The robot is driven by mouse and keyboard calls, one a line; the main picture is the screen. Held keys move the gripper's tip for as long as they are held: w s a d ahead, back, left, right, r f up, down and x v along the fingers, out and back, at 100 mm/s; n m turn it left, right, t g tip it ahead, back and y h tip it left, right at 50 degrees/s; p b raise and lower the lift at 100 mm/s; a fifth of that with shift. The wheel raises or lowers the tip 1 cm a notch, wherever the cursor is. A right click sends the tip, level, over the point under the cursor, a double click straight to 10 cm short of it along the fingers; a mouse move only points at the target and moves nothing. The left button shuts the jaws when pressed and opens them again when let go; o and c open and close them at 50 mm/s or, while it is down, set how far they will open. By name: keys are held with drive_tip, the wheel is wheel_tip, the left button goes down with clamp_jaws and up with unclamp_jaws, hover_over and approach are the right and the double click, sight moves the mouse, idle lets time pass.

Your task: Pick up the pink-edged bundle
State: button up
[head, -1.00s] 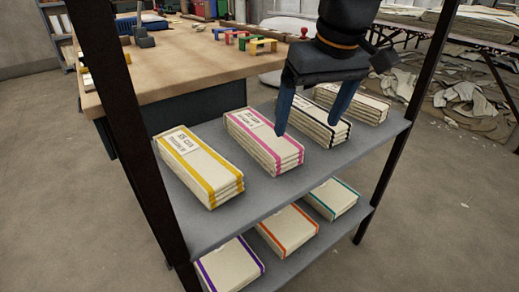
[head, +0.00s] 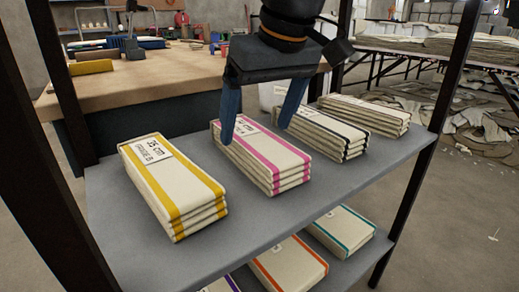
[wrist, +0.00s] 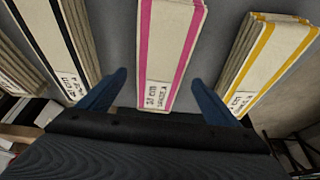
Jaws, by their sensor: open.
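The pink-edged bundle (head: 262,158) is a stack of folded cream cloth with pink stripes and a white label. It lies on the upper grey shelf (head: 240,212), between the yellow-edged bundle and the black-edged bundle. My gripper (head: 255,135) is open and empty, with its two blue fingers pointing down over the pink-edged bundle. In the wrist view the pink-edged bundle (wrist: 168,45) lies between the open fingers (wrist: 160,92), with its label end nearest me. I cannot tell how far the fingertips are above the cloth.
The yellow-edged bundle (head: 172,187) lies to the left. The black-edged bundle (head: 330,130) and another cream bundle (head: 365,115) lie to the right. Dark rack posts (head: 420,170) stand at the sides. A lower shelf holds orange-edged (head: 290,265) and teal-edged (head: 342,232) bundles. A wooden table (head: 160,80) stands behind.

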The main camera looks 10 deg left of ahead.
sight(252, 135)
drive_tip(key=b+x, duration=0.3)
drive_tip(key=x, duration=0.2)
drive_tip(key=shift+w+a+r, duration=0.1)
drive_tip(key=shift+r, duration=0.1)
drive_tip(key=c, duration=1.3)
drive_tip(key=shift+r+p, duration=0.2)
drive_tip(key=shift+p, duration=0.15)
